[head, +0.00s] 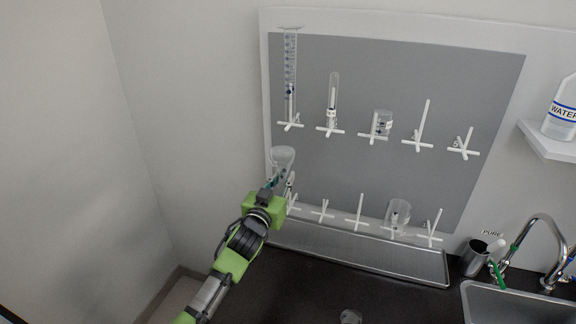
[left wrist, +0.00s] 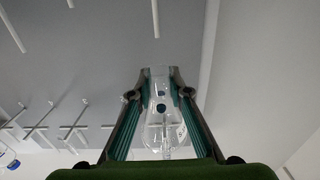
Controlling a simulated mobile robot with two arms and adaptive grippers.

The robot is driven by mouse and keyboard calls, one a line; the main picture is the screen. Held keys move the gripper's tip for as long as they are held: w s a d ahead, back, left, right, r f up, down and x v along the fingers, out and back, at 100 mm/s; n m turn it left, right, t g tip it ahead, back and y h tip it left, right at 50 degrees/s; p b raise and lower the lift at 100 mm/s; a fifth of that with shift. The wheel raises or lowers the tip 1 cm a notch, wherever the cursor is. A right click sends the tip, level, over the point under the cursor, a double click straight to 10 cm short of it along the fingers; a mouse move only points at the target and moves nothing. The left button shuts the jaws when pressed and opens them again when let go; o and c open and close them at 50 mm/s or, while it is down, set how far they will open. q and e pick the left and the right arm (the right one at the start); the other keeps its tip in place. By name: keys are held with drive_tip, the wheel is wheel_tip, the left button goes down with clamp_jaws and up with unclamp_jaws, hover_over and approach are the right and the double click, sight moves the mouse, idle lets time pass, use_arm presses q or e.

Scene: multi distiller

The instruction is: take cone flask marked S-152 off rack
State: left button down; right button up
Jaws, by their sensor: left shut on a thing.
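A clear glass cone flask (head: 283,156) is at the lower left of the pegboard rack (head: 400,85), wide end up. My left gripper (head: 277,181) is shut on it from the front. In the left wrist view the flask (left wrist: 160,128) sits between the two teal-padded fingers (left wrist: 160,95), with a blue dot and a small label on the glass. The label is too small to read, so I cannot confirm S-152. The gripper partly hides the flask's lower part and the peg there, so I cannot tell whether the flask is still on the peg. My right gripper is not in view.
The rack's upper pegs hold a graduated cylinder (head: 290,75), a tube (head: 333,98) and a small beaker (head: 381,123). A larger beaker (head: 398,213) hangs lower right. A metal drip tray (head: 360,249) runs below. A sink (head: 520,302) and faucet are at right.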

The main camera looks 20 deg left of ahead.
use_arm(q)
drive_tip(key=s+p, duration=0.5)
drive_tip(key=s, duration=1.8)
drive_tip(key=shift+s+a, duration=0.35)
drive_tip(key=shift+a, duration=0.05)
